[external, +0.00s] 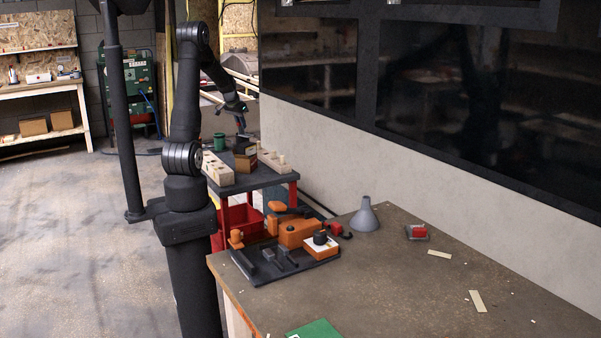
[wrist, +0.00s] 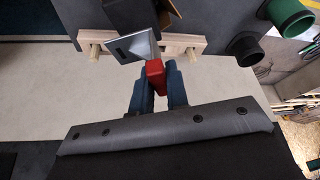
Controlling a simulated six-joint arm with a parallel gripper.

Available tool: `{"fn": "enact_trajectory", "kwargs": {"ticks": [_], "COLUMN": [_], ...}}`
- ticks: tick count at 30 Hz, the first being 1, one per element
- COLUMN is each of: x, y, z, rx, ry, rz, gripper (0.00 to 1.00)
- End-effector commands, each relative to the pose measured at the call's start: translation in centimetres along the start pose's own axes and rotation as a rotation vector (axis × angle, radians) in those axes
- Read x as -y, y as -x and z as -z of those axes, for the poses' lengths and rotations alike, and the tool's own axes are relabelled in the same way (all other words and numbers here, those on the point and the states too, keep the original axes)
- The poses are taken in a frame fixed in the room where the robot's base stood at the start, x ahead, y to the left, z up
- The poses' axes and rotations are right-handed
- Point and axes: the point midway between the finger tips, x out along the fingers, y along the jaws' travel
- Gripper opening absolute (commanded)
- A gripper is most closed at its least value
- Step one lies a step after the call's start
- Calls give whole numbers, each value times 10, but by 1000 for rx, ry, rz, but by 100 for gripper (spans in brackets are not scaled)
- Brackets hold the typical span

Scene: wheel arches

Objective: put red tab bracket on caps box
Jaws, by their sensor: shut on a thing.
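My gripper (wrist: 156,76) is shut on the red tab of the red tab bracket (wrist: 154,69), whose grey metal plate (wrist: 134,47) with a dark slot sticks out beyond the fingertips. In the external view my gripper (external: 238,112) is above the small cart; the bracket is too small to make out there. A dark box with brown sides (external: 245,154) stands on the cart top, and part of it shows at the top edge of the wrist view (wrist: 130,12). I cannot tell for certain whether it is the caps box.
Wooden blocks with pegs (external: 218,168) (external: 272,158) flank the dark box on the cart (external: 238,186). A green cup (external: 219,141) stands behind. The bench holds an orange tool cluster on a black tray (external: 270,268), a grey funnel (external: 364,216) and a red item (external: 418,232).

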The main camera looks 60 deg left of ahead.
Motion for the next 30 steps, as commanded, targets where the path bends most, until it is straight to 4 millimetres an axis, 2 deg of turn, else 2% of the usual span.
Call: {"fn": "enact_trajectory", "kwargs": {"ticks": [9,20,21,23,30], "x": [0,0,0,0,0], "y": [-35,-38,-38,-38,-38], "z": [-15,-16,-16,-16,-16], "rx": [1,1,1,1,1], "ry": [1,1,1,1,1], "rz": [1,1,1,1,1], "gripper": [0,0,22,34,36]}}
